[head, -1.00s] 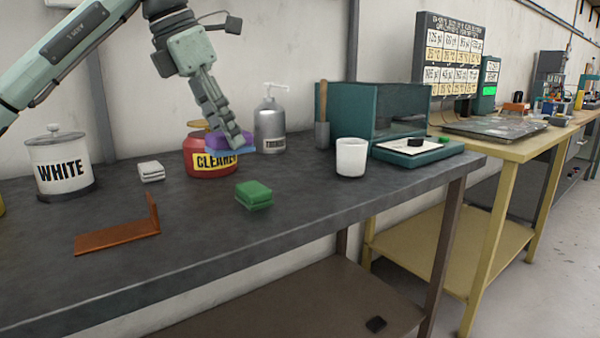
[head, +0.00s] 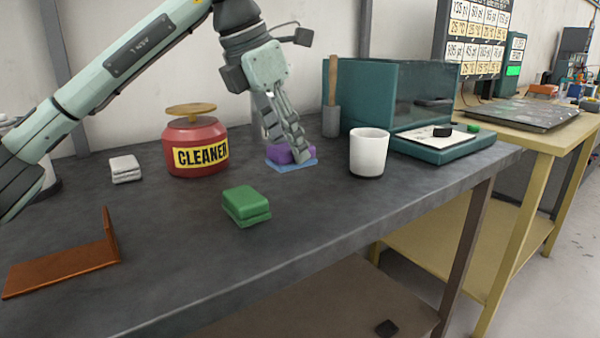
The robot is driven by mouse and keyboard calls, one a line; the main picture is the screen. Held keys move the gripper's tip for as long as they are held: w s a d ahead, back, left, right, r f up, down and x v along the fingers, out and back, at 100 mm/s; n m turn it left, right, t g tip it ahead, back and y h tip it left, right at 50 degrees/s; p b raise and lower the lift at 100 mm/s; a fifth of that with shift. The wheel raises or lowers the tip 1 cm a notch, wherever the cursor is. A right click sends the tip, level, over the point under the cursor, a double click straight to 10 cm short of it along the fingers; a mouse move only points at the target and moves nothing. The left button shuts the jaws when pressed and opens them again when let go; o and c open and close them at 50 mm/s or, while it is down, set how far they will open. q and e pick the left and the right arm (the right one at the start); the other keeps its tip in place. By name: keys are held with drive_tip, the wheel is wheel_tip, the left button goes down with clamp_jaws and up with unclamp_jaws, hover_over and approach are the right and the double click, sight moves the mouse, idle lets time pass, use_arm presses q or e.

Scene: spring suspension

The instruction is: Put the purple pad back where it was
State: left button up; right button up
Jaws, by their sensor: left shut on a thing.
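The purple pad (head: 280,154) is between the fingers of my left gripper (head: 287,152), right of the red cleaner pot. The gripper is shut on it and points down, with its fingers covering part of the pad. A flat blue layer (head: 300,165) shows directly under the purple pad. It is low over the dark worktop (head: 320,215); I cannot tell whether it touches the surface. My right gripper is not in view.
A green pad (head: 246,204) lies in front, and a white pad (head: 125,168) lies left of the red cleaner pot (head: 198,150). A white cup (head: 369,152) stands close on the right. An orange-brown bracket (head: 62,268) lies front left. A grey bottle is mostly hidden behind my gripper.

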sight(298, 166)
use_arm(q)
drive_tip(key=shift+s+d+f, duration=0.15)
drive_tip(key=shift+d+f, duration=0.4)
drive_tip(key=shift+d, duration=0.35)
drive_tip(key=shift+d+f, duration=0.1)
drive_tip(key=shift+f, duration=1.95)
drive_tip(key=o, duration=1.1)
drive_tip(key=shift+r, duration=0.1)
drive_tip(key=v, duration=1.2)
